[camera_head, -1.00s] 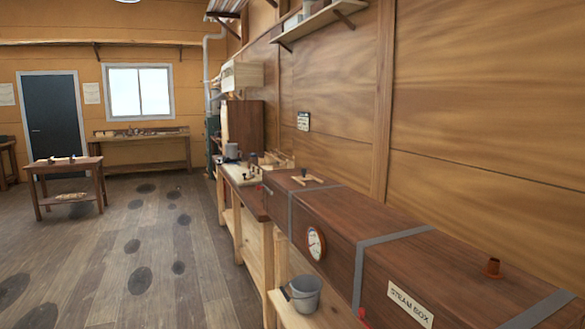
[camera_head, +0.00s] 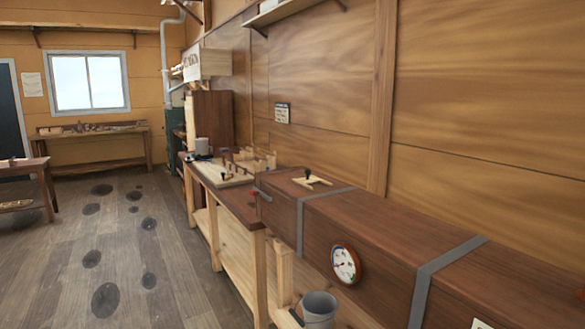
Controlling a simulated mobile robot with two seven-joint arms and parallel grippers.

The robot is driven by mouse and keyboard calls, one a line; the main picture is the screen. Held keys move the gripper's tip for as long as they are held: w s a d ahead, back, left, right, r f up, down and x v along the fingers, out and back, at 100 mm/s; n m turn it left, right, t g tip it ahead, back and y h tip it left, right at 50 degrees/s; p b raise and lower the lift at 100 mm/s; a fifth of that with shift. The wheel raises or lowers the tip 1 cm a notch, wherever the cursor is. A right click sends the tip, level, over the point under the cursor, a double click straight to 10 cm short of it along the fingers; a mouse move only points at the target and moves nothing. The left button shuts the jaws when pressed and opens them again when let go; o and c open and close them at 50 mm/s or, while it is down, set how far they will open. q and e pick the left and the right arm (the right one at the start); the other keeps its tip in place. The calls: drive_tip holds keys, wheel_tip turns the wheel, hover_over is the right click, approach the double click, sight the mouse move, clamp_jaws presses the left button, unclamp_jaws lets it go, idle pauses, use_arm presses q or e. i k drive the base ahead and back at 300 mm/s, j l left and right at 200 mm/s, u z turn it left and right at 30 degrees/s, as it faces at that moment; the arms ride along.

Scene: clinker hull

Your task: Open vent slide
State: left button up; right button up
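A long dark-brown wooden steam box (camera_head: 385,232) with grey metal bands runs along the right wall. On its top near the far end is a small pale wooden fitting (camera_head: 318,182) with a dark knob. It looks like the vent slide, but it is too small to tell whether it is open or shut. A round white gauge (camera_head: 345,264) sits on the box's front face. Neither of my grippers is in view.
A workbench (camera_head: 222,188) with a pale board and small tools stands beyond the box. A grey bucket (camera_head: 320,309) stands low in front of the box. A small table (camera_head: 27,171) is at the far left. The plank floor (camera_head: 134,262) between is clear.

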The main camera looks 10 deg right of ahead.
sight(308, 180)
drive_tip(key=i+j, duration=0.8)
